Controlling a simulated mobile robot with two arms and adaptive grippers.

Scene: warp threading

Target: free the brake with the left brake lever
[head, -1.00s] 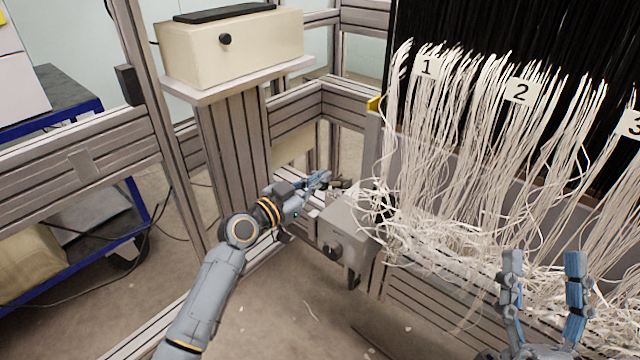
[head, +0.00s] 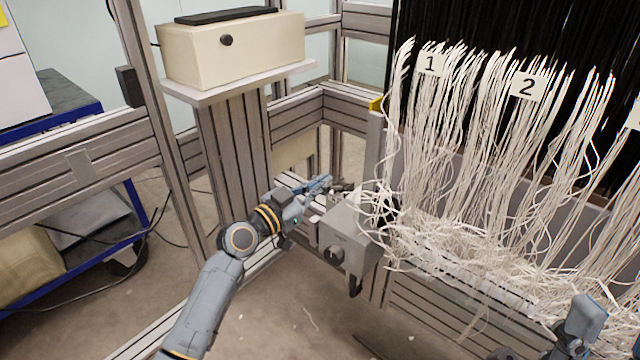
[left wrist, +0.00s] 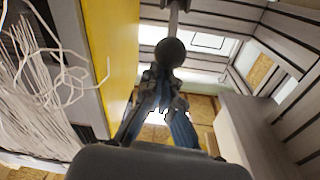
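The left brake lever shows in the left wrist view as a round black knob (left wrist: 170,52) on a metal rod (left wrist: 173,15). In the head view its dark end (head: 341,187) is small, just right of my left fingertips. My left gripper (head: 325,184) is beside the grey box at the loom's left end. In the left wrist view my left gripper (left wrist: 165,78) points at the knob, with a light gap between its fingers. The knob is at the fingertips; contact is unclear. My right gripper (head: 580,318) is partly cut off at lower right, its opening unclear.
The grey box (head: 347,238) with a dark dial is close below my left gripper. White threads (head: 470,150) hang in bundles to its right. A yellow panel (left wrist: 110,60) stands left of the knob. A cream box (head: 235,50) sits on a post behind.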

